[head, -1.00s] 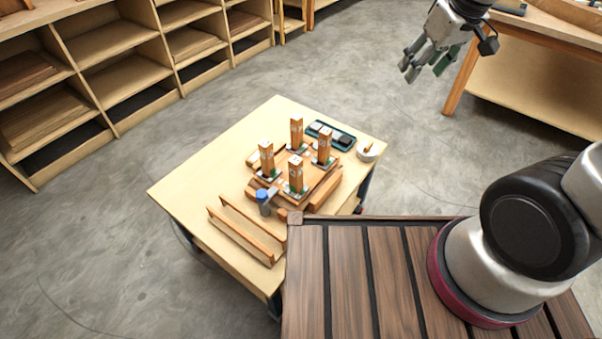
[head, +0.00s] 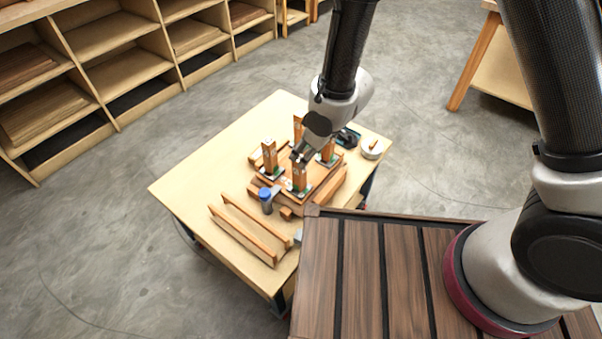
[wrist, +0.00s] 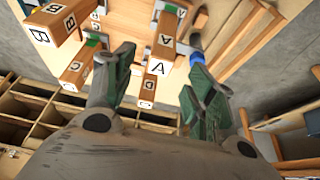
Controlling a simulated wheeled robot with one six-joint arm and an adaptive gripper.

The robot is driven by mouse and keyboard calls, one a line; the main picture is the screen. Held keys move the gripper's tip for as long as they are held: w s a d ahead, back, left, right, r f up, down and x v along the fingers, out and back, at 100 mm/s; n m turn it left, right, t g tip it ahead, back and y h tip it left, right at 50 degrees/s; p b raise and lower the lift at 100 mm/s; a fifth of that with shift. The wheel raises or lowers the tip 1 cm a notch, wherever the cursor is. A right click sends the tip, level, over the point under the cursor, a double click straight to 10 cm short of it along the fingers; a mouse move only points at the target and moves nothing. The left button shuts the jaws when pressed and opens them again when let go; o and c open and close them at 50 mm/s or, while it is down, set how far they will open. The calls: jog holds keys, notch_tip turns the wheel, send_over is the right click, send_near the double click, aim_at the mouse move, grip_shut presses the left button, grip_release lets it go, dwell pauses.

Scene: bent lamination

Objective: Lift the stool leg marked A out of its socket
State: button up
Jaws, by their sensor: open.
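The wooden stool leg marked A (wrist: 166,50) stands upright in the wooden stool seat (head: 318,193); in the head view it is the front leg (head: 299,178). White labels with A show on it in the wrist view. My gripper (wrist: 162,80) is open, its two green-padded fingers on either side of leg A, apart from it as far as I can see. In the head view my gripper (head: 299,156) is just above this leg's top. The socket of leg A is partly hidden.
Legs B (wrist: 55,22), C (wrist: 78,64) and D (wrist: 147,90) stand close by. A blue-capped bottle (head: 266,200) is beside the stool. Two wooden rails (head: 243,236) lie on the table (head: 190,185). A round dish (head: 371,149) and dark tray (head: 348,138) are behind.

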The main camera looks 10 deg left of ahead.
aim_at(299, 158)
jog(key=x, duration=0.6)
jog(key=shift+a, duration=0.2)
grip_shut()
